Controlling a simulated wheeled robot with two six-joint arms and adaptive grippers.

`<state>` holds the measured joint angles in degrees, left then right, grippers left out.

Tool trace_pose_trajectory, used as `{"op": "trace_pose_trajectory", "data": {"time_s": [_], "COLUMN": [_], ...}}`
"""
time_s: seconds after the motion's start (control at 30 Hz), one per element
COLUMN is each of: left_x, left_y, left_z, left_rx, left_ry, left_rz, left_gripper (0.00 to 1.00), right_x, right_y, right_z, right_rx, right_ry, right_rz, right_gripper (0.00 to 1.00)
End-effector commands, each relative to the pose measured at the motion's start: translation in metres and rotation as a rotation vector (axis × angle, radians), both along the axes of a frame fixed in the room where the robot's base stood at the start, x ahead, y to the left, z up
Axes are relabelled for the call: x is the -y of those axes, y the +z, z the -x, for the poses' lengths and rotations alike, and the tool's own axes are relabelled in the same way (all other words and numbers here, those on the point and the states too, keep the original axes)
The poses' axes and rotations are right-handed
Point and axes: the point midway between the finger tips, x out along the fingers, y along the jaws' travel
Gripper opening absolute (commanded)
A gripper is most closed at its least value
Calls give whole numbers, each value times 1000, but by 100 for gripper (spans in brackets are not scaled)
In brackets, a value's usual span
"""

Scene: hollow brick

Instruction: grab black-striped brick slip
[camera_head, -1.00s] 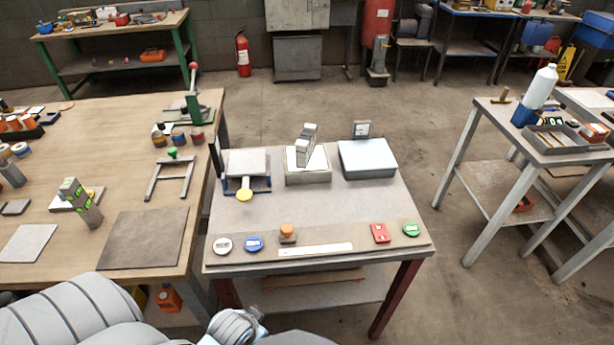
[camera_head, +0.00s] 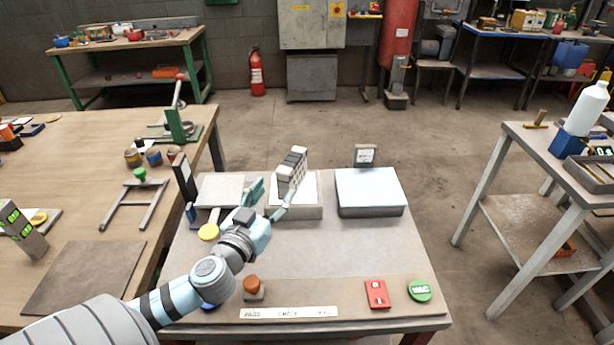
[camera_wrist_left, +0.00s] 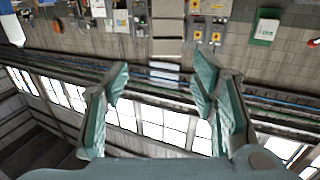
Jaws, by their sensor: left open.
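A pale brick slip with dark stripes (camera_head: 291,170) stands tilted on a light square block (camera_head: 297,209) at the back middle of the small table. My left gripper (camera_head: 273,194) is open and empty, in front of and just left of the brick slip, with its fingers apart from each other. In the left wrist view the open fingers (camera_wrist_left: 160,78) frame only the far room, and the brick slip does not show there. My right gripper is in no view.
An orange knob (camera_head: 252,283), red box (camera_head: 377,293) and green disc (camera_head: 420,290) line the front edge. The table's middle right is clear.

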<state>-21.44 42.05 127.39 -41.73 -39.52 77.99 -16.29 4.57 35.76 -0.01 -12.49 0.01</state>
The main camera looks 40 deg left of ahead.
Motion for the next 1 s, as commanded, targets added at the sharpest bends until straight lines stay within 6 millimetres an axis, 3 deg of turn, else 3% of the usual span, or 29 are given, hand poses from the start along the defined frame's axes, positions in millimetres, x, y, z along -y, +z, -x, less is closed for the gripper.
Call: {"op": "trace_pose_trajectory", "data": {"time_s": [0.13, 0.3, 0.4, 0.57, 0.8, 1.0], "left_x": [-4, -13, -18, -23, -41, -42], "left_y": [1, 1, 0, -2, -9, -10], "left_z": [-22, -65, -81, -95, -133, -139], "left_rx": [9, 8, 7, 5, 3, 2], "left_ry": [-6, -7, -8, -8, -5, -7], "left_rz": [4, 4, 4, 2, 3, 1], "left_gripper": [52, 52, 52, 52, 52, 52], "right_x": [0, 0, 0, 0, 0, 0], "right_y": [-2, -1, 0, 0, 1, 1], "right_z": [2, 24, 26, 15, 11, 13], "right_rx": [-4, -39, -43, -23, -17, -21], "right_ry": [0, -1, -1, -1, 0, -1], "right_rz": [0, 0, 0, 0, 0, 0], "right_gripper": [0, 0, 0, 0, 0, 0]}}
